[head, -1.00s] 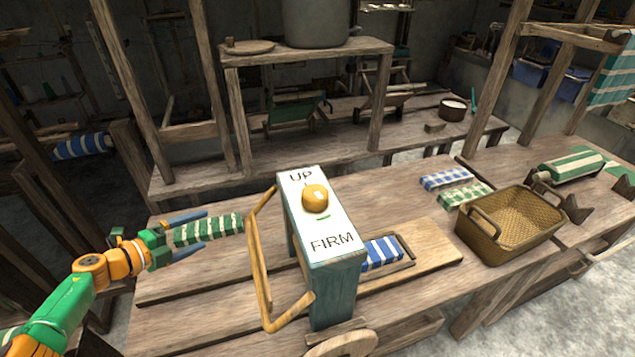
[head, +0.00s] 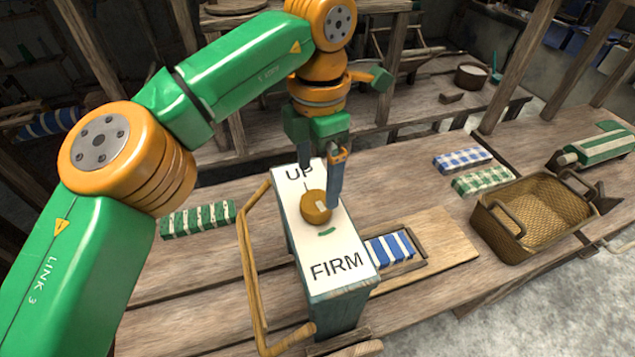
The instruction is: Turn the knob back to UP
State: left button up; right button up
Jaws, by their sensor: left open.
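A round orange-yellow knob (head: 316,207) sits on the sloping white top of a teal box (head: 345,268). "UP" is printed at the far end of the white top and "FIRM" at the near end. A short green mark lies between the knob and "FIRM". Which way the knob points is unclear. My left gripper (head: 318,188) hangs over the knob, pointing down and open. One finger shows at the knob's right edge; the other is behind, over the far end of the top. Whether it touches the knob is unclear. My right gripper is not in view.
A yellow bar handle (head: 250,270) stands along the box's left side. A green striped cloth piece (head: 198,219) lies left of it. A blue striped piece in a frame (head: 390,248) lies right of the box. A woven basket (head: 535,215) stands further right.

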aim_at(316, 200)
pick_arm(q)
jog(key=f, duration=0.2)
jog(key=s+f, duration=0.1)
jog(key=f, duration=0.1)
jog(key=shift+a+f+p, duration=0.2)
jog(key=shift+f+p, duration=0.1)
jog(key=shift+f, duration=0.35)
jog(key=shift+w+d+f, duration=0.1)
jog(key=shift+w+f, duration=0.1)
jog(key=shift+w, duration=0.05)
jog(key=shift+s, duration=0.1)
jog(key=c, duration=1.4)
jog(key=shift+o, duration=0.2)
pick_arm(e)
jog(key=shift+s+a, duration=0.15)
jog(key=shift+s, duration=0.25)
